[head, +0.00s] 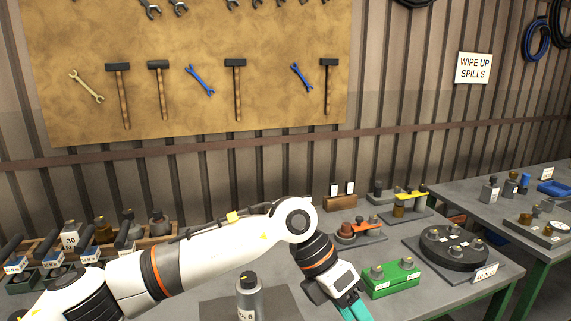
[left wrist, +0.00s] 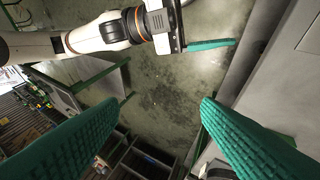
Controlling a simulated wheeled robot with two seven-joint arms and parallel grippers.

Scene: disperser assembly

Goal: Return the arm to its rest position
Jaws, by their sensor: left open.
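My left arm comes in from the left of the head view, crosses over the grey table and bends downward on the right. Its left gripper (head: 355,309) is at the bottom edge, beside the green block, with the teal fingers partly cut off. In the left wrist view the left gripper (left wrist: 160,103) has its two green fingers wide apart with nothing between them, only floor beyond. My other arm shows at the top of that view, and its right gripper (left wrist: 210,44) has one finger clearly visible; its opening cannot be judged.
A grey bottle (head: 249,297) stands just below my left arm. A green block with knobs (head: 391,278) and a black round plate (head: 454,248) are on the right of the table. Weights in a wooden rack (head: 158,240) stand at left. A second table (head: 480,212) is farther right.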

